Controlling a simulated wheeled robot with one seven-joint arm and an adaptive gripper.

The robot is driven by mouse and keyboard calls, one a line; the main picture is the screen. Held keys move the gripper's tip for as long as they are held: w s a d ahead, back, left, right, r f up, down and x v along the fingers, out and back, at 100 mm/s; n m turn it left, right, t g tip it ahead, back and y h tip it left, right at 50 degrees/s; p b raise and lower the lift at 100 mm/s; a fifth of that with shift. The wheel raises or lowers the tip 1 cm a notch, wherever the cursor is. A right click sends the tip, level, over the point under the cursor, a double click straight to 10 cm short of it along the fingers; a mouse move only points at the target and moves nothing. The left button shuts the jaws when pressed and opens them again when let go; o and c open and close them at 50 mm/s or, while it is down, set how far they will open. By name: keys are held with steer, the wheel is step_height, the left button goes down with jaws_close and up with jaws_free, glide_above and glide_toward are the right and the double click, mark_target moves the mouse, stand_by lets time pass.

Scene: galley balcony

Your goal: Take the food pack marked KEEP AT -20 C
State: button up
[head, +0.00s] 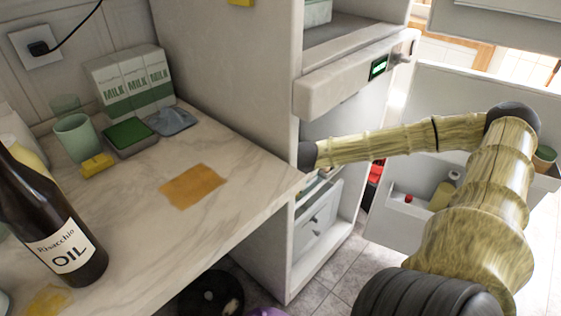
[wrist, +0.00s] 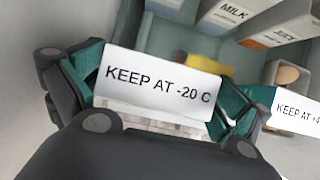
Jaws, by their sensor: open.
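The food pack marked KEEP AT -20 C (wrist: 158,84) shows in the wrist view as a white label above a pale, partly hidden body. My gripper (wrist: 157,98) is open, with one teal finger at the pack's left end and the other at its right end. I cannot tell whether the fingers touch it. A second label (wrist: 297,112), reading KEEP AT +4 as far as it shows, is at the right edge, beside the right finger. In the head view my arm reaches into the fridge, and the cabinet side hides my gripper and both packs.
In the wrist view a milk carton (wrist: 228,14), a juice carton (wrist: 283,24) and an egg (wrist: 287,75) are beyond the pack. In the head view the fridge door (head: 400,215) stands open at right. A counter (head: 235,185) with an oil bottle (head: 60,235) is at left.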

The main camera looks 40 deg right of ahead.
steer(key=shift+c, duration=0.2)
steer(key=c, duration=1.2)
steer(key=shift+r, duration=0.1)
